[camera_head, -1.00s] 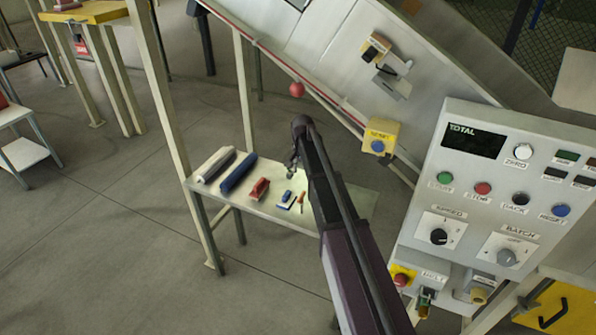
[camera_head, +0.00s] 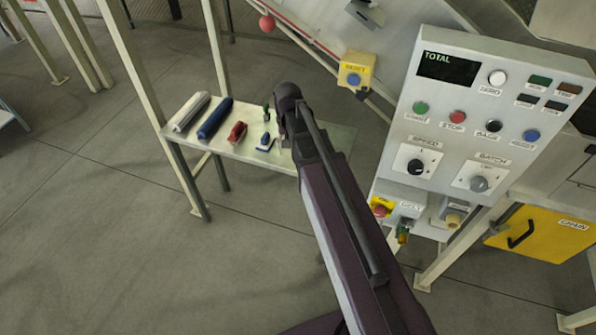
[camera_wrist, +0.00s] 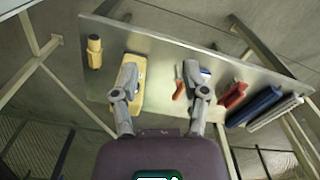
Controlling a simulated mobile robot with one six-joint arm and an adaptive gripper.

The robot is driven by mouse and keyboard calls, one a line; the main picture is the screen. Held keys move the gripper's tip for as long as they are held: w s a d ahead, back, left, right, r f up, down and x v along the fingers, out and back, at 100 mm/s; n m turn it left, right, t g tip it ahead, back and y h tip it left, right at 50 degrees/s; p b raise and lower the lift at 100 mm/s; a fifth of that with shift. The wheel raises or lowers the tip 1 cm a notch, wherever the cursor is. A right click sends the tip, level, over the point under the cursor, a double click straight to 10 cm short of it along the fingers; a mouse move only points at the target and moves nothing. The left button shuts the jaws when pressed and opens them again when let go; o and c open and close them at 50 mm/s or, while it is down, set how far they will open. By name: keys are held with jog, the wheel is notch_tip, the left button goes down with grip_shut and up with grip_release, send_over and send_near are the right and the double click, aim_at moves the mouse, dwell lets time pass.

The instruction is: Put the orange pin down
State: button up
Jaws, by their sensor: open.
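A slim orange piece with a thin metallic end, apparently the orange pin (camera_wrist: 179,90), lies on the metal shelf (camera_wrist: 160,40) in the wrist view. It is between my fingers in the picture, nearer the right one, and neither finger is closed on it. My gripper (camera_wrist: 165,88) is open and empty, its two fingers spread wide above the shelf. In the head view my gripper (camera_head: 282,128) is over the shelf, seen end-on behind my arm. The pin is hidden there by my arm.
Right of the pin in the wrist view are a blue-and-white piece (camera_wrist: 205,72), a red tool (camera_wrist: 232,97), a blue roll (camera_wrist: 253,107) and a grey roll (camera_wrist: 275,113). A tan block (camera_wrist: 139,88) is under the left finger. A yellow-black item (camera_wrist: 94,52) is farther left.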

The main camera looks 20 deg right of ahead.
jog(key=s+n, duration=0.3)
jog(key=s, duration=0.9)
jog(key=shift+s+a, duration=0.2)
notch_tip(320, 180, down, 2)
jog(key=shift+f+b, duration=0.1)
jog(key=shift+b, duration=0.95)
